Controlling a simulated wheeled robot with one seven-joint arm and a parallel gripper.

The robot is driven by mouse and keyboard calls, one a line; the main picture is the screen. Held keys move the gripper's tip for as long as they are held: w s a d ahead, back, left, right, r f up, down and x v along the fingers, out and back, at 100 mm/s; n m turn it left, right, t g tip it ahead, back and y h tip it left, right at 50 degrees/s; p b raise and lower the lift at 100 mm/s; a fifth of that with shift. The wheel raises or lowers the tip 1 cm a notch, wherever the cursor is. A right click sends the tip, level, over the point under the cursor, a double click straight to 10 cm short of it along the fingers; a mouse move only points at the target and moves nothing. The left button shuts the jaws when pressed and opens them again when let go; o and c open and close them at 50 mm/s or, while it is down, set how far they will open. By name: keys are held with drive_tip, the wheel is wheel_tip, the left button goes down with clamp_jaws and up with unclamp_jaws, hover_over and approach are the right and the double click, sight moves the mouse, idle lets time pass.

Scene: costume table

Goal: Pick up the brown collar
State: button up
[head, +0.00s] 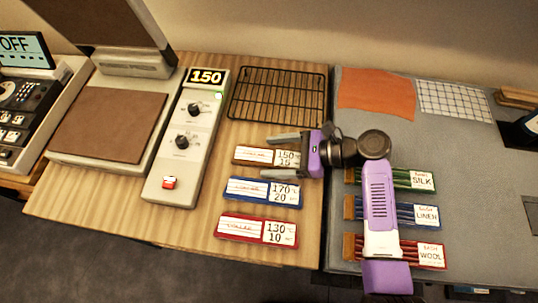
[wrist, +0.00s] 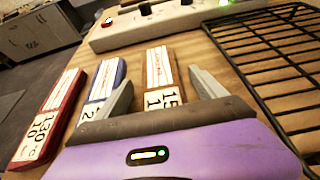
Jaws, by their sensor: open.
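The brown collar (head: 252,155) is a flat brown-edged block with a white label reading 150 and 10. It lies on the wooden table left of my arm, and it also shows in the wrist view (wrist: 160,66). My gripper (head: 266,157) is open, with one grey finger on each side of the collar. In the wrist view, my gripper (wrist: 157,77) has the collar between its fingers, with a gap on both sides. The collar's near end is partly hidden by the gripper body. I cannot tell how high the fingertips are above the table.
Beside the collar lie a blue block (head: 262,191) and a red block (head: 256,230), both labelled. A black wire rack (head: 278,95) lies behind. A control box (head: 184,140) showing 150 stands left. Bundles marked silk, linen and wool lie on the grey mat (head: 460,150).

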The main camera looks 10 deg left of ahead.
drive_tip(key=c, duration=1.5)
drive_tip(key=shift+o, duration=0.2)
drive_tip(key=shift+r, duration=0.1)
